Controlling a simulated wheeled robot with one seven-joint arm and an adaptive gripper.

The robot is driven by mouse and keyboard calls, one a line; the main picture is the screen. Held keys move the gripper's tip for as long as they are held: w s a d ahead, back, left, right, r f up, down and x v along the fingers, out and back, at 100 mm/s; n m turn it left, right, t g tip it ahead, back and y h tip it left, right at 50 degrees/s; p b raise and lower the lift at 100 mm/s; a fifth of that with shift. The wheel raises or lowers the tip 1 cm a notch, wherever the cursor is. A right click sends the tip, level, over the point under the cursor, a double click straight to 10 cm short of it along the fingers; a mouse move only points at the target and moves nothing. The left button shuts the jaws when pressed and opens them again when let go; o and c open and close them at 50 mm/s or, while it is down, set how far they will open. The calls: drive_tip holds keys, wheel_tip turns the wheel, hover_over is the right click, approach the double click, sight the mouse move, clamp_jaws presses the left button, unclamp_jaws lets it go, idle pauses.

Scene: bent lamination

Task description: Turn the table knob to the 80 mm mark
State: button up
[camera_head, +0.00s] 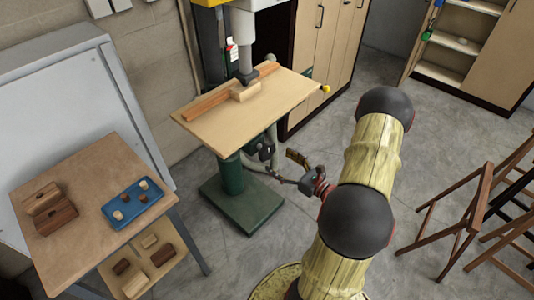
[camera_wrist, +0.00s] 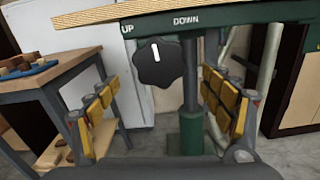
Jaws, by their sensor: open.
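The table knob (camera_wrist: 158,63) is black and scalloped, with a white pointer line that points about straight up. It sits under the front edge of the drill press table (camera_wrist: 100,14), below the words UP and DOWN. No 80 mm mark can be read. My gripper (camera_wrist: 161,108) is open and empty, its yellow-padded fingers spread to the left and right of the knob in the wrist view, apart from it. In the head view my gripper (camera_head: 288,170) is in front of the table (camera_head: 215,125), low by the green column. A wooden fence and a small block (camera_head: 245,92) are on the table.
A workbench (camera_head: 85,160) at left holds a blue tray (camera_head: 133,203) with small pieces and wooden blocks. The green base (camera_head: 240,207) stands on the floor. Folding wooden frames (camera_head: 470,215) stand at right. Open floor lies between.

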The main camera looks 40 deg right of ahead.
sight(269, 154)
drive_tip(key=w, duration=0.2)
drive_tip(key=w+b, duration=0.1)
drive_tip(key=w, duration=0.3)
drive_tip(key=shift+w+a, duration=0.3)
drive_tip(key=shift+w, duration=0.1)
drive_tip(key=shift+c, duration=0.7)
drive_tip(key=c, duration=1)
